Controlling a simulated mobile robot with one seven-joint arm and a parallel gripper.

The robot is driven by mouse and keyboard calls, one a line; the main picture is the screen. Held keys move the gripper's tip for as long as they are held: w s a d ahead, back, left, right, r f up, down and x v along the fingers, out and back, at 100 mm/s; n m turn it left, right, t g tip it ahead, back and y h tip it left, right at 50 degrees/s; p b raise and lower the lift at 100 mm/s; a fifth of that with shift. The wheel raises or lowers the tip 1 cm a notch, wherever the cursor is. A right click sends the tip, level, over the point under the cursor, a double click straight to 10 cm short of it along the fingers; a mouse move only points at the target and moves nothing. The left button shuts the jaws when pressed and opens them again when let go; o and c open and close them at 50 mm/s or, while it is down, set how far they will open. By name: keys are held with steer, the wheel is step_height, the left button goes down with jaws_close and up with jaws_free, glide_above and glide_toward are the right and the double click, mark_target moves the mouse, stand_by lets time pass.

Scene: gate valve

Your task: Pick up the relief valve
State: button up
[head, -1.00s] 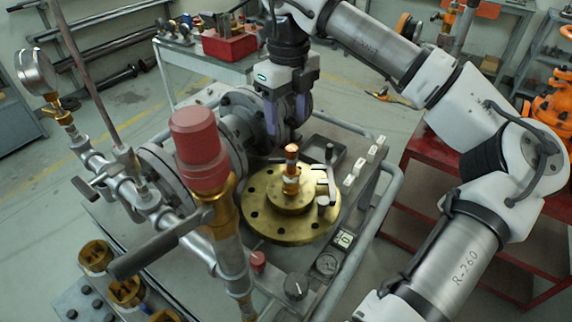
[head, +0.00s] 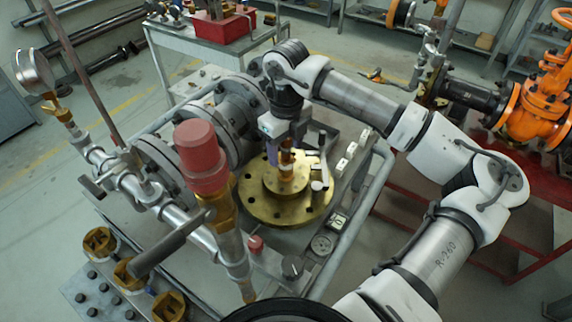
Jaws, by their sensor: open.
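The relief valve appears to be the small copper-and-brass fitting (head: 287,160) standing upright at the centre of a round brass flange (head: 258,208). A pale lever (head: 318,174) stands just to its right. My gripper (head: 284,149) points down at the fitting's upper part, with its purple-grey fingers open. One finger shows left of the fitting and the other is partly behind it. I cannot tell whether either finger touches it. The fitting's top is partly hidden by the gripper.
A large red-capped brass valve (head: 204,157) with a long grey handle stands close to the left. Grey flanged piping (head: 235,115) lies behind. A grey rail (head: 352,227) runs along the right.

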steer(key=shift+f, duration=0.75)
jaws_close()
